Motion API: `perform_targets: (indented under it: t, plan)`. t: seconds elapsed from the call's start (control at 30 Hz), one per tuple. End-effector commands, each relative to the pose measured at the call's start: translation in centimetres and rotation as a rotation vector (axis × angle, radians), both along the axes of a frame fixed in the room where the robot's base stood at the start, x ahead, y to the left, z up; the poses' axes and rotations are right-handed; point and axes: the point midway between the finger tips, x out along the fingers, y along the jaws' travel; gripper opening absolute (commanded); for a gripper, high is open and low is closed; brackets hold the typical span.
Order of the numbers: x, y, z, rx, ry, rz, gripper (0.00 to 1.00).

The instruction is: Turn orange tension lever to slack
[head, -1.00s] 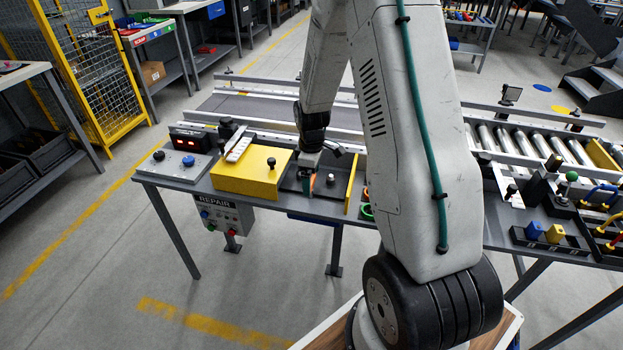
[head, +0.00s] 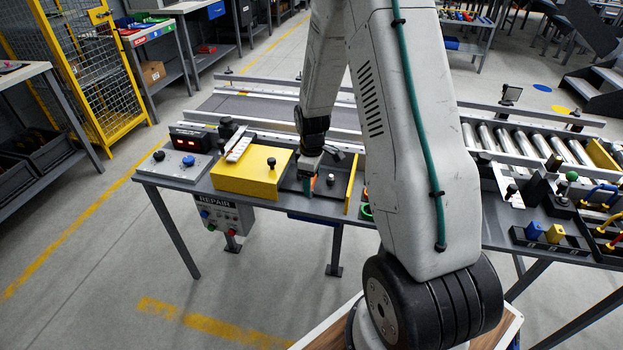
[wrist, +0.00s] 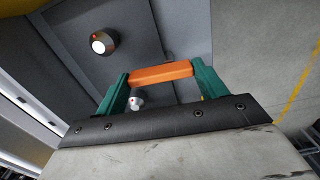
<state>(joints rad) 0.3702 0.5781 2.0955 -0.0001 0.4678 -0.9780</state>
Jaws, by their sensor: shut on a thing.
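The orange tension lever (wrist: 161,74) shows in the wrist view as a short orange bar. My gripper (wrist: 158,80) has its two green fingers at either end of the bar, shut on it.
A yellow box (head: 250,172) with a knob stands left of my gripper. A round silver knob (wrist: 102,43) is on the grey panel near the lever. A yellow upright plate (head: 352,185) stands to the right. A roller conveyor (head: 520,140) lies farther right.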

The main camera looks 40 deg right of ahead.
Motion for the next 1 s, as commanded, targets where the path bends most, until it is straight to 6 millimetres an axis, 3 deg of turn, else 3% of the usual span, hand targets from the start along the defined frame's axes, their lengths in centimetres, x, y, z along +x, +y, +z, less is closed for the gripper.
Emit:
perform_targets:
  t: [1.0]
  plan:
    - [-1.1,-0.2,0.0,0.000,0.001,-0.890,0.48]
